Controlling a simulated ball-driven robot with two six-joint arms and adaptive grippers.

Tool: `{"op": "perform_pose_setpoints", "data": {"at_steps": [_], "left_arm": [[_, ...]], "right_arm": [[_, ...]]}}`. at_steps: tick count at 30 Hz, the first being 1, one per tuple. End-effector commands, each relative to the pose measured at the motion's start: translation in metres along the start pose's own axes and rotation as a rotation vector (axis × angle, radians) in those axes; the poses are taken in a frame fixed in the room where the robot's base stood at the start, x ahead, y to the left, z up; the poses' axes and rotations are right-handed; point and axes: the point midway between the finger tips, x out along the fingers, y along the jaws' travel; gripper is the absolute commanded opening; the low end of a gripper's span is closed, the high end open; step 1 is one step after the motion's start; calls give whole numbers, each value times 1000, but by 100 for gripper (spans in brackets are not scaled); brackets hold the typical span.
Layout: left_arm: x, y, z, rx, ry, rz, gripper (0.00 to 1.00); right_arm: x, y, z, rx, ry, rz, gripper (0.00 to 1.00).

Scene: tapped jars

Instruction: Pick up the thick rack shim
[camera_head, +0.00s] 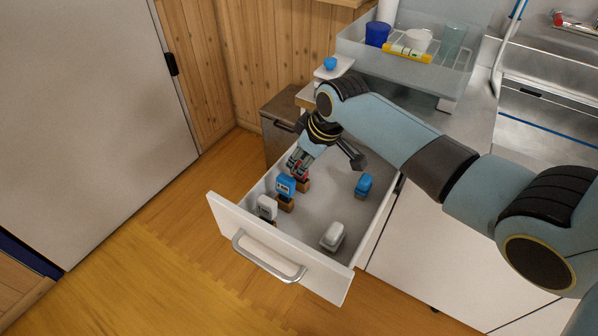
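An open white drawer (342,281) holds several small blocky pieces with blue, white or red upper parts, some on brown bases. I cannot tell for sure which thing is the thick rack shim. My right gripper (297,169) reaches down into the back left of the drawer. Its fingers are right at a red piece (303,178) and partly hide it. I cannot tell whether they touch it or are closed on it. In front of it is a blue-topped piece (286,185). My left gripper is not in view.
A white-topped piece (267,206) is at the drawer's front left, another white piece (333,235) at front right, a blue piece (363,184) at right. A sink lies right.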

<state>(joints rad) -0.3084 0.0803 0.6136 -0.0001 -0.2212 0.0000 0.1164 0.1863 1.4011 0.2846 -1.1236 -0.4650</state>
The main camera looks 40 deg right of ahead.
Motion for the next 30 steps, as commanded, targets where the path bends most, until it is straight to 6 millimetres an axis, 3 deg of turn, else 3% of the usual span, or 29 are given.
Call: {"op": "perform_pose_setpoints", "data": {"at_steps": [6, 13, 20, 30], "left_arm": [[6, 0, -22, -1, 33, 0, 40], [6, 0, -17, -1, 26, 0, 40], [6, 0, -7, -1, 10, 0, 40], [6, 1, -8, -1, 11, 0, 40]], "right_arm": [[28, 0, 0, 0, 0, -1, 27], [29, 0, 0, 0, 1, 0, 27], [29, 0, 0, 0, 0, 0, 0], [28, 0, 0, 0, 1, 0, 0]]}}
